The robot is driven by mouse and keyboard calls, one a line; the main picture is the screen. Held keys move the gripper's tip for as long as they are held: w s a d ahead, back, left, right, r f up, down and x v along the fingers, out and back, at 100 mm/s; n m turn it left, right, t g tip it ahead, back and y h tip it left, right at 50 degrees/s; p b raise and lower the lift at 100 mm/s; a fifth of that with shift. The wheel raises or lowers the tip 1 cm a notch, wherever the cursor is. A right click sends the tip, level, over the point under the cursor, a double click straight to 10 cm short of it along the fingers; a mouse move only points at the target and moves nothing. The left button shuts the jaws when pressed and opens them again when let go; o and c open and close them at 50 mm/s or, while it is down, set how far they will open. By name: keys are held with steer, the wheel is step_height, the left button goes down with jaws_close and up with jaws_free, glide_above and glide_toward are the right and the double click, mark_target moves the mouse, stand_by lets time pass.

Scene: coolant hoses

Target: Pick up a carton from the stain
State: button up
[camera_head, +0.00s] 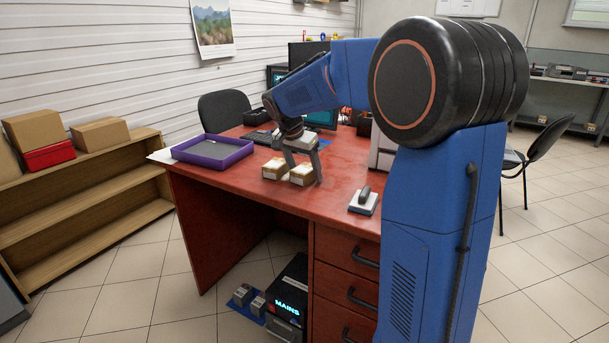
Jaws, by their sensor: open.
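Two small tan cartons with pale tops stand side by side on the red desk (240,183): a left carton (273,169) and a right carton (302,175). My gripper (304,169) points down at the right carton, with its fingers spread. One finger shows near the gap between the cartons and the other at the right carton's right side. I cannot tell whether they touch it. The gripper's body is just behind and above the cartons. No stain can be made out on the desk; anything under the cartons is hidden.
A purple tray (212,150) with a grey floor lies left of the cartons. A grey block with a dark handle (364,200) stands at the front right of the desk. A keyboard (262,137) lies behind. Bare desk shows in front of the cartons.

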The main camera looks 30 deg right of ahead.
steer(key=c, duration=1.1)
steer(key=shift+c, duration=0.2)
